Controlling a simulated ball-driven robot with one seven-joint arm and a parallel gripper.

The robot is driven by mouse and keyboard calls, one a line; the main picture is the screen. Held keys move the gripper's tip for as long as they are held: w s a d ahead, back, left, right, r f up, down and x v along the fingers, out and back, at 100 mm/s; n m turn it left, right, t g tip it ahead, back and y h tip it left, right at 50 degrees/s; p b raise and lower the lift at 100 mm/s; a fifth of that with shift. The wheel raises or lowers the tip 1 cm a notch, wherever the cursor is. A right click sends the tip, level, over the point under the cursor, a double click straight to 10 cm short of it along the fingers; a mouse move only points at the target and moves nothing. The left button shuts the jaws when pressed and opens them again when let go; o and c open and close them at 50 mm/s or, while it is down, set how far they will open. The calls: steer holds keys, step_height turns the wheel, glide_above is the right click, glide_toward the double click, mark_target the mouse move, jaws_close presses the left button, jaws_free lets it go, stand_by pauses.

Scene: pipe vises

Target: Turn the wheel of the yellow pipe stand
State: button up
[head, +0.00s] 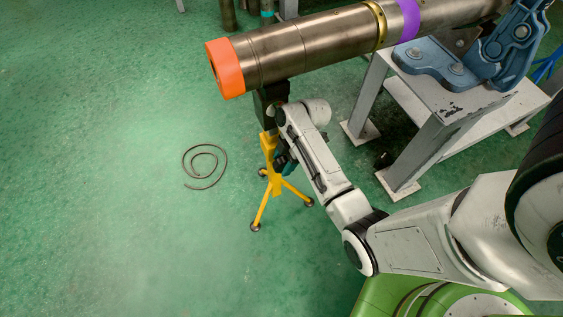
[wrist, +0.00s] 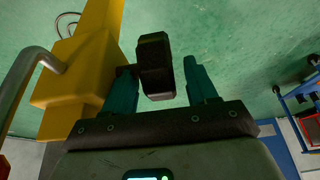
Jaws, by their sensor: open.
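The yellow pipe stand (head: 268,145) stands on splayed legs under the orange end of a long metal pipe (head: 310,48). Its yellow post (wrist: 82,65) fills the left of the wrist view. The stand's wheel (wrist: 155,66) is a dark, blocky knob sticking out from the side of the post. My gripper (wrist: 160,78) is open, with one teal finger on each side of the wheel. The left finger lies close to the yellow post; contact cannot be told. In the head view, my arm hides most of the gripper and I cannot make out the wheel.
A grey bench (head: 435,100) with a blue pipe vise (head: 490,55) stands at the right, close to my arm. A thin coiled cable (head: 205,166) lies on the green floor at the left. The floor around it is clear.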

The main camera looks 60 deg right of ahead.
steer(key=shift+w+a+f, duration=0.2)
steer(key=shift+a+f, duration=0.1)
steer(key=shift+f, duration=0.25)
steer(key=shift+c, duration=0.2)
steer(key=c, duration=0.9)
